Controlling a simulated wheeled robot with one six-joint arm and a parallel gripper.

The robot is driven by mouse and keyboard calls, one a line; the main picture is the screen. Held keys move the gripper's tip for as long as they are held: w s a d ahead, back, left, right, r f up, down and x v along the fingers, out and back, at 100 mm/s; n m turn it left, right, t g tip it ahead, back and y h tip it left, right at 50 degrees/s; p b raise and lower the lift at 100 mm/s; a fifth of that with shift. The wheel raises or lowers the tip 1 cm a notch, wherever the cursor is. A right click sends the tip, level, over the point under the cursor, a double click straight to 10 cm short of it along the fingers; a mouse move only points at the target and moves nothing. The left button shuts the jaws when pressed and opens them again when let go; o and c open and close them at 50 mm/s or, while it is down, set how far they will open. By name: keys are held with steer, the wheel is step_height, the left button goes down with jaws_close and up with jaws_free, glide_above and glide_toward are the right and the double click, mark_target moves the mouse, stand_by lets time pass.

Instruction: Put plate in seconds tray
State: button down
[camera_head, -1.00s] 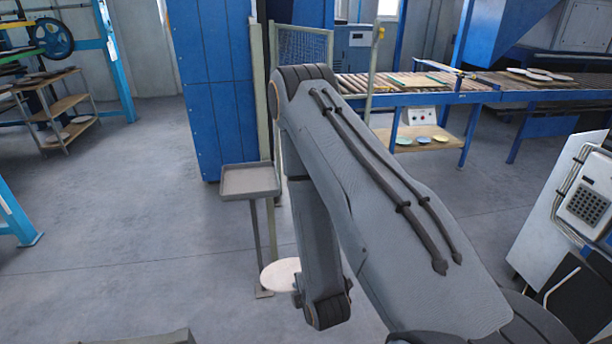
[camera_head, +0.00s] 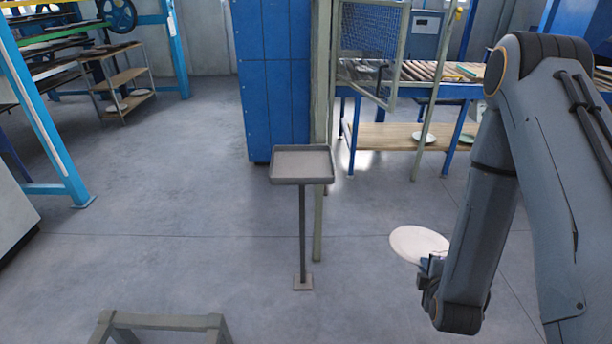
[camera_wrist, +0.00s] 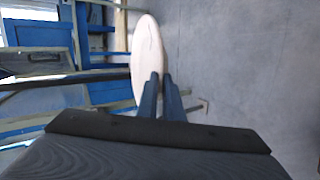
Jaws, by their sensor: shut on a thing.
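A white round plate (camera_head: 417,243) is held by my gripper (camera_head: 432,268) in the head view, clear of the floor and to the right of the grey tray. In the wrist view the plate (camera_wrist: 147,58) stands out past my gripper's two dark fingers (camera_wrist: 162,88), which are shut on its near edge. The small grey tray (camera_head: 301,180) stands on a thin post near the middle of the head view. It looks empty, and the plate is apart from it. No label shows on the tray.
A post (camera_head: 319,130) and a blue cabinet (camera_head: 273,80) stand just behind the tray. A roller conveyor (camera_head: 450,70) with a wooden shelf (camera_head: 395,137) is at the back right. A low grey frame (camera_head: 160,321) is in front. Open floor lies left of the tray.

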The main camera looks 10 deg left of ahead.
mark_target(423, 256)
steer(key=shift+t, duration=0.9)
steer(key=w+b, duration=0.3)
steer(key=w+r+b, duration=0.1)
steer(key=w, duration=0.1)
steer(key=shift+w, duration=0.1)
steer(key=w+a+r+n+g+y, duration=0.2)
steer(key=a+r, duration=0.4)
steer(key=a, duration=0.5)
steer(key=w+a+r+n+g+y, duration=0.2)
steer(key=w+a+r+n+y, duration=0.2)
steer(key=a, duration=0.8)
steer(key=w+a+r+n+g+y, duration=0.2)
steer(key=a+r+n+y, duration=0.3)
steer(key=a, duration=0.7)
step_height(423, 256, up, 3)
steer(key=shift+w+a+f+n, duration=0.15)
steer(key=shift+w+a+n, duration=0.2)
steer(key=shift+w, duration=0.45)
steer(key=shift+d, duration=0.15)
